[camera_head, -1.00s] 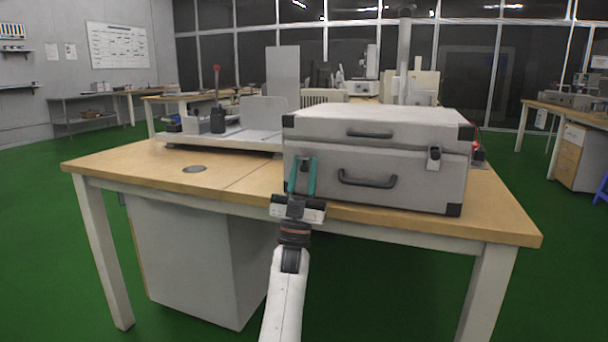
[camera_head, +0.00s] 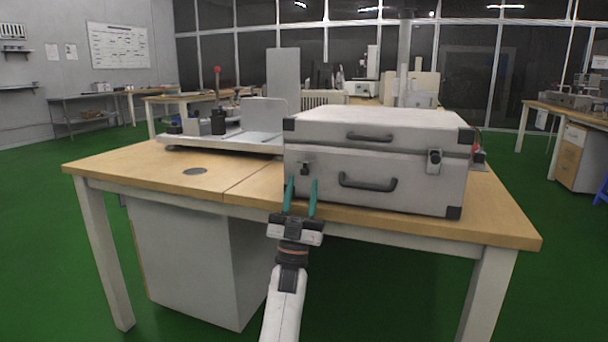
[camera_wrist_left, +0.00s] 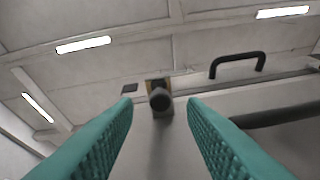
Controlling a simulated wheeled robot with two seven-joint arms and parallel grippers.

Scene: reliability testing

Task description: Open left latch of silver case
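The silver case (camera_head: 330,190) stands closed on the front table, its handle side facing me. Its left latch (camera_head: 304,168) is a small dark fitting on the front, left of the lower handle; it also shows in the wrist view as a dark rounded piece with a yellowish patch behind it (camera_wrist_left: 158,97). It seems to stick out, but I cannot tell if it is released. The right latch (camera_head: 434,160) looks silver and flat against the front. My left gripper (camera_head: 301,184) is open and empty, its teal fingers just below and in front of the left latch, apart from it. My right gripper is out of view.
The case has a lower black handle (camera_head: 368,183) and an upper one (camera_head: 370,136). A grey fixture with a red-topped lever (camera_head: 217,118) stands behind and left. The wooden tabletop (camera_head: 140,165) left of the case is mostly clear.

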